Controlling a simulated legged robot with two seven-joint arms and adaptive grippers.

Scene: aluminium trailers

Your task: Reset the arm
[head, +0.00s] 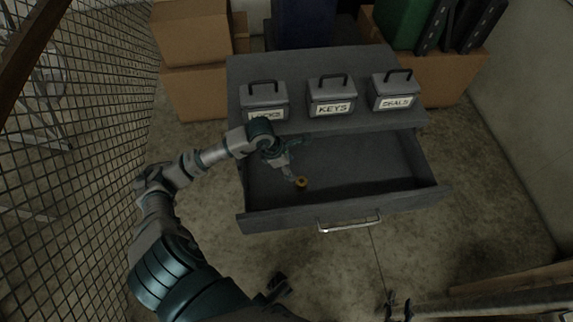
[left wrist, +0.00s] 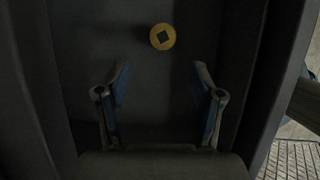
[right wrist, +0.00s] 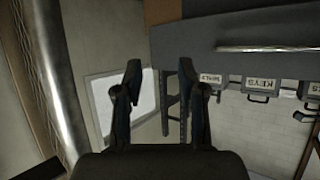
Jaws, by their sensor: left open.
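My left arm reaches into the open grey drawer (head: 385,205), and my left gripper (head: 288,172) is over its left part. A small round yellow piece (head: 301,182) lies on the drawer floor just beyond the fingertips. In the left wrist view the yellow piece (left wrist: 162,37) has a dark square at its centre. The left gripper's fingers (left wrist: 162,88) are spread with nothing between them. My right gripper (head: 398,305) is low at the bottom right, away from the drawer. In the right wrist view its fingers (right wrist: 160,90) stand apart and empty.
Three grey lidded boxes stand on the cabinet top: a left one (head: 265,101), one marked KEYS (head: 331,96) and a right one (head: 394,91). Cardboard boxes (head: 196,92) stand behind. A wire mesh wall (head: 75,130) is on the left.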

